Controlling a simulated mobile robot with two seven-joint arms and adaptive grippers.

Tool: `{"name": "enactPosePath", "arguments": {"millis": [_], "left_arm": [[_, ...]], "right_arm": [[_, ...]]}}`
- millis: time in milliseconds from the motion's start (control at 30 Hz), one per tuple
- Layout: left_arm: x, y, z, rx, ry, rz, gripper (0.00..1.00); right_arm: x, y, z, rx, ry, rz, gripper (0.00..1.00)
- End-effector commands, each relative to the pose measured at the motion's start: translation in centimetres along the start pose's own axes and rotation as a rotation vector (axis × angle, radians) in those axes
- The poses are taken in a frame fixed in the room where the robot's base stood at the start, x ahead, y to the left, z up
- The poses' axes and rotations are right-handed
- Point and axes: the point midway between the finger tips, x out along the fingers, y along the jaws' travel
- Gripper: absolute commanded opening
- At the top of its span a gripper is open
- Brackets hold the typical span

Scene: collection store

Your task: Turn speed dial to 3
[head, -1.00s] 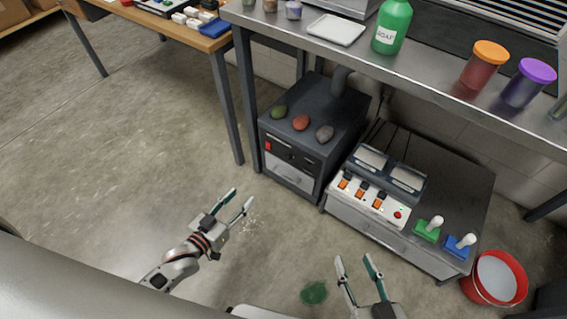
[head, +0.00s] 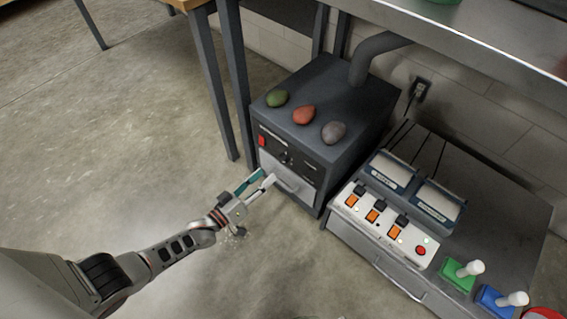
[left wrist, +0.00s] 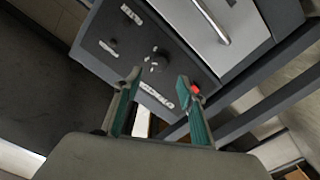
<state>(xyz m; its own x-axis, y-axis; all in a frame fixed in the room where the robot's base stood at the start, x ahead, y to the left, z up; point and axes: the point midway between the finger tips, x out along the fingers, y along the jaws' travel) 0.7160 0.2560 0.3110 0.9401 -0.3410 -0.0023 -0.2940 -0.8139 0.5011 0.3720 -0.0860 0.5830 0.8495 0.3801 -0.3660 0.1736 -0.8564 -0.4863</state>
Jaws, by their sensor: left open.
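A dark machine box (head: 345,165) stands on the floor under the steel bench. Its front panel carries a small black dial (head: 287,158), a red switch (head: 262,141) and small labels too blurred to read. My left gripper (head: 265,176) is open and empty in front of the panel, just below the dial. In the left wrist view the dial (left wrist: 155,60) shows just beyond the gap between the open fingertips (left wrist: 159,77), seemingly untouched. The red switch (left wrist: 196,88) shows beside the right-hand finger. The dial's setting cannot be read. My right gripper is out of view.
A silver drawer handle (head: 287,185) juts out below the panel, close to the left fingers. Green, red and grey stones (head: 304,115) lie on the box. A cabinet with a switch panel (head: 385,228) and levers stands right. Open floor lies left.

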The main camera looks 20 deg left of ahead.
Motion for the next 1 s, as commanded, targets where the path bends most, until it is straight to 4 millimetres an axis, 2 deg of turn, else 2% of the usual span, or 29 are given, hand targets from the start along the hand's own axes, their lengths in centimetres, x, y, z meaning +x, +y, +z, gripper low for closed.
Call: {"name": "enactPosePath", "arguments": {"millis": [500, 700, 933, 1000], "left_arm": [[6.6, 0.0, 0.2, -0.001, -0.001, -0.001, 0.40], [7.7, 0.1, -0.1, 0.000, 0.000, 0.000, 0.40], [7.8, 0.1, -0.2, 0.001, 0.002, 0.001, 0.40], [7.8, 0.1, -0.2, 0.001, 0.002, 0.001, 0.22]], "right_arm": [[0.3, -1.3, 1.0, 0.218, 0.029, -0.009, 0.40], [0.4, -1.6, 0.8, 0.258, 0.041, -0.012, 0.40], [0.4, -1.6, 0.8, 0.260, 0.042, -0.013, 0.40], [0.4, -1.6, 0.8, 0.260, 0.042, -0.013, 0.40]]}}
